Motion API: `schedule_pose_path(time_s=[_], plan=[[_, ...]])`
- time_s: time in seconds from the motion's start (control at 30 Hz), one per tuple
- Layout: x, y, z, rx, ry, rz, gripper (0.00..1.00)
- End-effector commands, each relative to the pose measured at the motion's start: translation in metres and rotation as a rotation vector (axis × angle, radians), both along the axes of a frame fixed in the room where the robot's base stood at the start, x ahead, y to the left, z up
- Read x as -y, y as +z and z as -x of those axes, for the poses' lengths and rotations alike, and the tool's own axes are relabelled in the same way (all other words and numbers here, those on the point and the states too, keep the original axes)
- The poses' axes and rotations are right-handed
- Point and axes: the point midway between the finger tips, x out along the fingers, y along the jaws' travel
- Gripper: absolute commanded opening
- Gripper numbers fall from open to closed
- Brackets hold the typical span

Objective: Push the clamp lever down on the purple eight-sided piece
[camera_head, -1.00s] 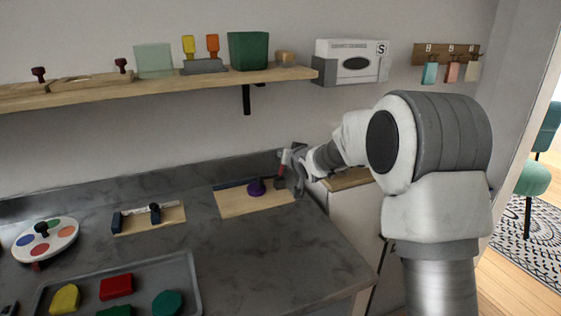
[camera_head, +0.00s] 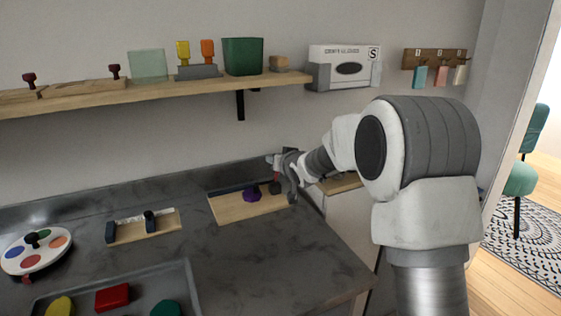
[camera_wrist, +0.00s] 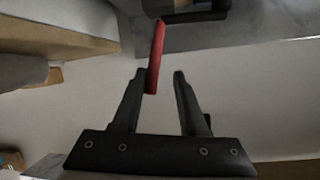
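The purple eight-sided piece (camera_head: 252,194) sits on a light wooden board (camera_head: 228,212) near the back right of the counter. A dark clamp (camera_head: 274,187) stands just right of it, with its red lever (camera_head: 276,175) upright and partly hidden by my gripper. In the wrist view the red lever (camera_wrist: 156,55) reaches from a dark part at the top to the left finger's tip. My gripper (camera_wrist: 160,78) is open, its fingers apart with the lever's end close to the left finger; contact is unclear. In the head view my gripper (camera_head: 284,163) is at the lever, above the board.
A second wooden board (camera_head: 160,228) with dark fittings and a round palette (camera_head: 22,262) lie to the left. A grey tray (camera_head: 187,280) with coloured pieces is in front. The wall shelf (camera_head: 150,92) hangs above. Bare counter lies between the tray and the purple piece's board.

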Motion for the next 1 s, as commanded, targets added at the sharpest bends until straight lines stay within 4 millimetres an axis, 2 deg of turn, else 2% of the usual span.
schedule_pose_path(time_s=[0.4,0.57,0.77,1.0], plan=[[0.003,0.000,0.000,-0.001,-0.005,-0.001,0.46],[0.006,0.005,0.009,0.000,-0.006,-0.001,0.46],[0.015,0.019,0.041,0.000,-0.006,-0.001,0.46],[0.028,0.038,0.087,0.001,-0.007,0.000,0.46]])
